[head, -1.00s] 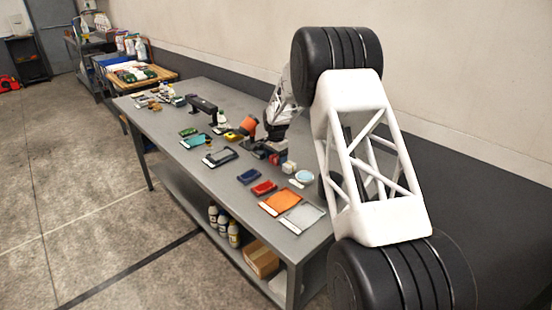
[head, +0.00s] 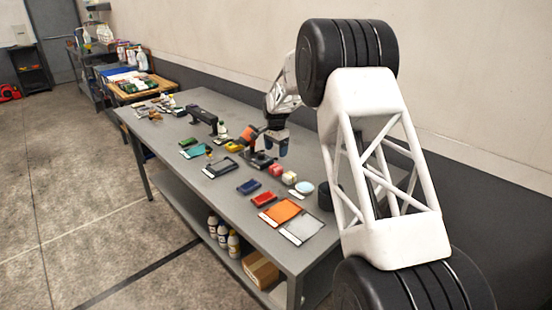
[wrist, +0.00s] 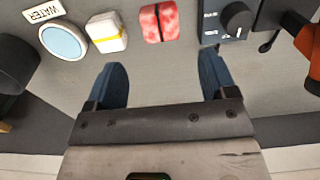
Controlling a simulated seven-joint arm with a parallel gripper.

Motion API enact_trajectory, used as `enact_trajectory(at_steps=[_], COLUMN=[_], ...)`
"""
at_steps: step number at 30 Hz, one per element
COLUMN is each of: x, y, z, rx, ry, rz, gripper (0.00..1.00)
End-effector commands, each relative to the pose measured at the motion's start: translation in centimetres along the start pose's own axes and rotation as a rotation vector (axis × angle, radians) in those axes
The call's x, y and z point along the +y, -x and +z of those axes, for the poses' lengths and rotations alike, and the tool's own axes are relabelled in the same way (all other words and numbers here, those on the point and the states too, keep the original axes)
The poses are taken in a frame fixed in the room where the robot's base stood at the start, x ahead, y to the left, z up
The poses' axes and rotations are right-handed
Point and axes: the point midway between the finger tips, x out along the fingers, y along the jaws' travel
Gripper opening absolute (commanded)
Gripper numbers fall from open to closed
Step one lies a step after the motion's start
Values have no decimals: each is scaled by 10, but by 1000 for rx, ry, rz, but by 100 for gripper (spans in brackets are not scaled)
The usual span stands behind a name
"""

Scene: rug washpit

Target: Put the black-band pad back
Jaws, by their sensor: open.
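My gripper (head: 277,150) is open and empty, above the table near the small pads. Its two blue fingers (wrist: 165,85) are apart in the wrist view with bare grey table between them. A red mottled pad with a thin dark band (wrist: 159,22) lies beyond the fingertips, between a black device and a white pad with a yellow band (wrist: 106,32). The red pad (head: 276,169) and the white pad (head: 289,178) also show in the head view. The dark band is too thin there to make out.
A round pale-blue dish (wrist: 63,41) with a WATER label lies left of the pads. A black device with a knob (wrist: 235,18) stands right of them, near an orange tool (head: 249,134). Flat coloured panels, including an orange one (head: 281,211), line the table's front edge.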

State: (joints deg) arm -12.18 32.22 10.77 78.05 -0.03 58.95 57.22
Motion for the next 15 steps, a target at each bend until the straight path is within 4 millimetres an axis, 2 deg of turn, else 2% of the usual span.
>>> enact_trajectory(at_steps=[6, 15], x=[0, 0], y=[22, 27], z=[0, 0], rx=[0, 0], ry=[0, 0], rz=[-1, 0], gripper=[78, 78])
